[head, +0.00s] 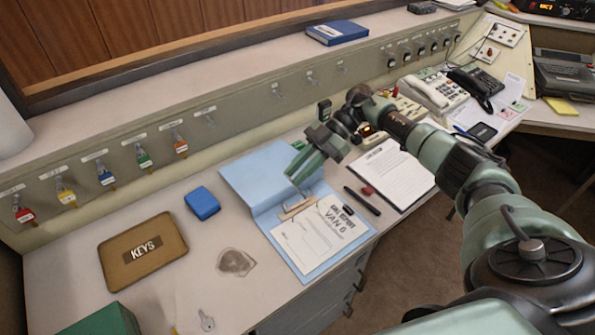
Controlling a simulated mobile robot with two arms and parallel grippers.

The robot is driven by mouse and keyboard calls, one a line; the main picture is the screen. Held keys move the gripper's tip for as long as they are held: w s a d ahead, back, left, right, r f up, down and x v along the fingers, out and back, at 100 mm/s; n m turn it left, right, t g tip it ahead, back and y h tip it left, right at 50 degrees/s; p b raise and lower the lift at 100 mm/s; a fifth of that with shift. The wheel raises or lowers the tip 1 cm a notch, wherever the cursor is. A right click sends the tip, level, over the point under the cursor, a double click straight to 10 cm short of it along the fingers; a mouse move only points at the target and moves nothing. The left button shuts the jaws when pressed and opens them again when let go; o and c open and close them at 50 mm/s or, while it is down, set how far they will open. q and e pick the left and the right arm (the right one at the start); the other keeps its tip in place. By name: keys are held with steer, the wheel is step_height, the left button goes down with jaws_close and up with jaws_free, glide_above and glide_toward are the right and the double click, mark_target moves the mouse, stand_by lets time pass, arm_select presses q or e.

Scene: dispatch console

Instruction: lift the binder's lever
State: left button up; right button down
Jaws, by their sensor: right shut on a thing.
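A light-blue binder (262,172) lies open on the desk, with white sheets (318,235) marked "VAN 6" on its right-hand side. A small metal mechanism (297,207) shows near the binder's fold, at the top of the sheets. My right gripper (299,181) reaches down over the binder, just above this mechanism. Its fingers are shut on the binder's lever, which is mostly hidden between them. My left gripper is not in view.
A clipboard (392,172) and a dark pen (362,201) lie right of the binder. Left are a blue box (202,203), a brown KEYS case (142,252) and a key (206,321). Phones (436,92) stand at the back right. Bare desk shows left of the binder.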

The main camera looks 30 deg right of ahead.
steer(key=shift+r, duration=0.1)
steer(key=c, duration=1.5)
jaws_free()
steer(key=b+v, duration=0.2)
steer(key=v, duration=0.5)
steer(key=shift+d+r, duration=0.25)
steer(key=shift+d, duration=0.05)
